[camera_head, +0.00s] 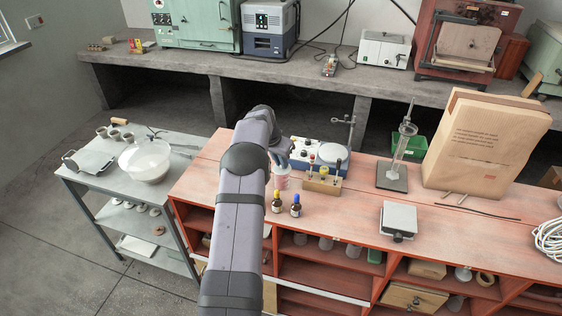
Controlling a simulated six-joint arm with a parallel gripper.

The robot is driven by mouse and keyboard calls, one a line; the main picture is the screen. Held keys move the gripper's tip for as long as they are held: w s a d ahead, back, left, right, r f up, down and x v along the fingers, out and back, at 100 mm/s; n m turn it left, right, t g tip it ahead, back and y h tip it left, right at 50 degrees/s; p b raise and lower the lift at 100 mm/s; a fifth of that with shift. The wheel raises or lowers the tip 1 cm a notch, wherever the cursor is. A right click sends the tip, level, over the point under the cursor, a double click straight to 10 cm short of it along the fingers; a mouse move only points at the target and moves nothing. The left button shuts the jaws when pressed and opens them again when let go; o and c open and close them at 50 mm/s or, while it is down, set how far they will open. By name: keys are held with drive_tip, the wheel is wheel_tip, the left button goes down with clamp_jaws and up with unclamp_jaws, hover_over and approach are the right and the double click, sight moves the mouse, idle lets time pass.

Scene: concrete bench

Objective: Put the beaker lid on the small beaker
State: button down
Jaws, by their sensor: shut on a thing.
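My arm crosses the middle of the view and bends down at its wrist over the orange-red bench. My gripper (282,162) is at its end, small and partly hidden by the arm. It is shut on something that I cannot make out. A pale pinkish-white vessel (281,181) stands on the bench just below the gripper; whether they touch is unclear. I cannot pick out the beaker lid or the small beaker for certain.
Two dark bottles (286,205) stand in front of the pale vessel. To the right are a wooden rack (323,184), a blue-white device (326,158), a stand (393,179), a grey box (398,219) and a paper bag (487,145).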

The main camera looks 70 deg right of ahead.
drive_tip(key=shift+f, duration=0.1)
drive_tip(key=c, duration=1.7)
unclamp_jaws()
drive_tip(key=shift+o, duration=0.6)
drive_tip(key=shift+o, duration=1.4)
drive_tip(key=shift+r+p, duration=2.15)
drive_tip(key=shift+r, duration=1.4)
